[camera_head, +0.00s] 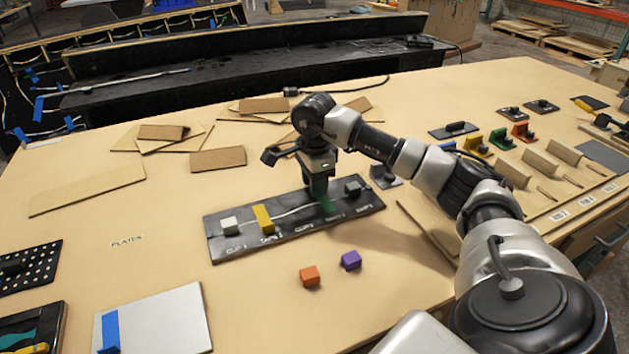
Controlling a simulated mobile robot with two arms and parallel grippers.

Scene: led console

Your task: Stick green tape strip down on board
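The dark board (290,232) lies on the table with a pale cable running along it. A white clip (229,226), a yellow tape strip (263,219) and a dark clip (353,188) are on it. The green tape strip (324,197) is at the right part of the board, between the yellow strip and the dark clip. My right gripper (319,188) points down there and appears shut on the green strip, low over the board. The fingertips are partly hidden, and I cannot tell whether the strip touches the board. My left gripper is not in view.
An orange block (309,276) and a purple block (351,260) lie in front of the board. Brown plates (217,158) lie behind it. A white panel (170,322) is at front left. Coloured holders (476,147) stand at right.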

